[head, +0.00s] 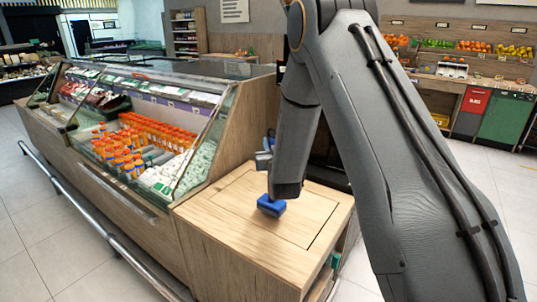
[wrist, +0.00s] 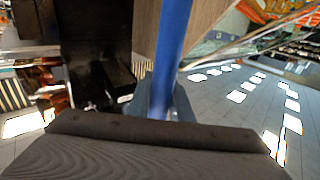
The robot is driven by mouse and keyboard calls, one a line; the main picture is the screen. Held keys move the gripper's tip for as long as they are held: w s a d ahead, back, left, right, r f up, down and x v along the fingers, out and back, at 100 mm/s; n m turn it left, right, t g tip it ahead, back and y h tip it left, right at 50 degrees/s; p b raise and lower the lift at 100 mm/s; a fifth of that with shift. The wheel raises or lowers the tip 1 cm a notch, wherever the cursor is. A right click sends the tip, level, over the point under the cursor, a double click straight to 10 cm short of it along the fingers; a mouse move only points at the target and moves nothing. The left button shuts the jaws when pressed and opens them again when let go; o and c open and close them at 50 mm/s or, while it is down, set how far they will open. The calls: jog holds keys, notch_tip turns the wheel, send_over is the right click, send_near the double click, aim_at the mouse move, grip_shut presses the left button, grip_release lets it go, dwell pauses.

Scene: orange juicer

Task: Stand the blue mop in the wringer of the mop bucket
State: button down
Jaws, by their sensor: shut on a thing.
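The blue mop shows in the wrist view as a smooth blue handle (wrist: 173,45) running up from between the fingers. My gripper (wrist: 160,100) is shut on this handle. In the head view the gripper (head: 263,160) is mostly hidden behind my arm, above the far side of the wooden counter end. A small bit of blue beside it there may be the handle. The mop's head is not in view. I cannot make out the mop bucket or its wringer in either view.
Tiled floor at left is clear.

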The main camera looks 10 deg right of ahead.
jog(key=shift+f+p, duration=0.45)
jog(key=shift+f, duration=1.45)
jog(key=shift+f, duration=0.2)
jog(key=c, duration=1.6)
grip_release()
jog(key=shift+r, duration=0.1)
